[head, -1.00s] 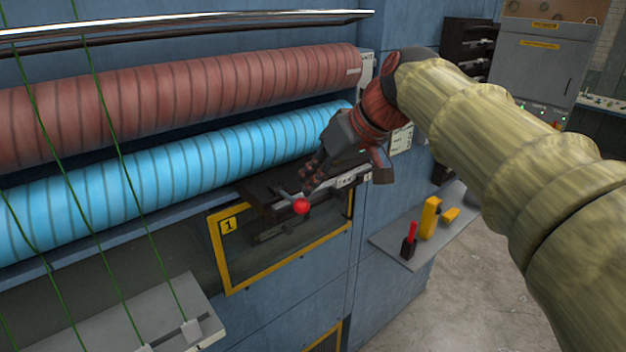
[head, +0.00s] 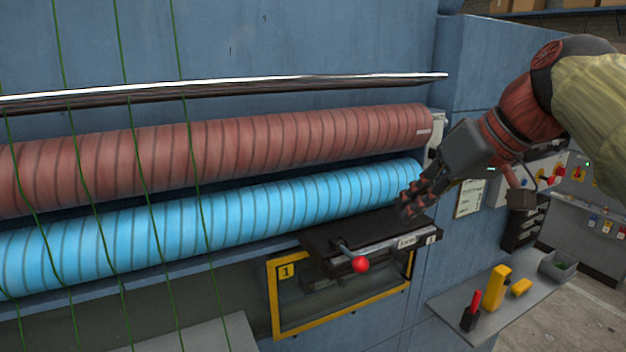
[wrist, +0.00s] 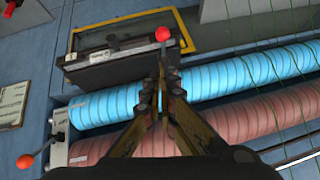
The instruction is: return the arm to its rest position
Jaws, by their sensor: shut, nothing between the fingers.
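My gripper (head: 408,203) is in front of the right end of the blue roller (head: 230,217), up and right of the red-knobbed lever (head: 360,264). Its fingers are together with nothing between them. My arm comes in from the right edge in a sleeve. In the wrist view my gripper (wrist: 163,90) points toward the black ledge (wrist: 115,68) and the red knob (wrist: 162,34). The fingers overlap the blue roller (wrist: 215,80) in that view. I cannot tell how far the fingertips are from the ledge or roller.
A red-brown roller (head: 220,155) lies above the blue one, under a metal bar (head: 230,88). Green strands hang at the left. A grey shelf (head: 455,298) at lower right holds yellow and red tools (head: 496,288) and a grey bin (head: 558,266). A yellow-framed window (head: 340,295) is below the ledge.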

